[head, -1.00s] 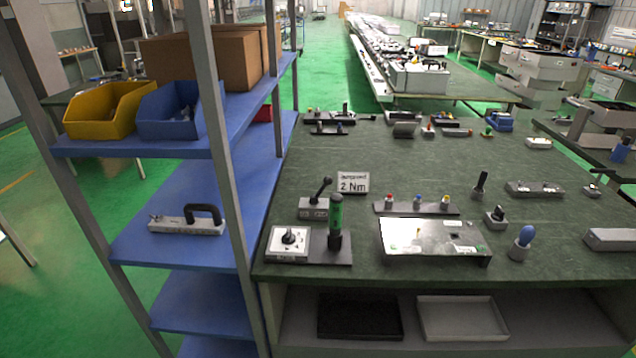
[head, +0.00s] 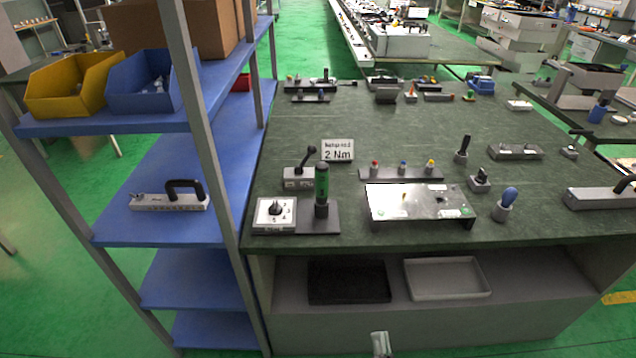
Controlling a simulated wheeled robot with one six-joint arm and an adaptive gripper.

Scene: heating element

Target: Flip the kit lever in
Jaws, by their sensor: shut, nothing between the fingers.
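Which part is the kit lever is not marked. A grey block with a black ball-topped lever (head: 308,158) stands at the left of the green bench top; the lever tilts up and to the right. Other candidates are a small block with an upright black handle (head: 463,150) and a grey block with a dark handle (head: 600,198) at the right edge. A pale, narrow tip, which appears to be my gripper (head: 380,343), shows at the bottom edge, low in front of the bench. It looks shut and empty, and is apart from all of these.
The bench (head: 400,125) also holds a green-handled driver (head: 321,185), a dial box (head: 274,214), a metal plate (head: 420,202) and a blue-knobbed part (head: 507,198). A blue shelf rack (head: 165,228) stands left. Trays (head: 447,292) lie under the bench top.

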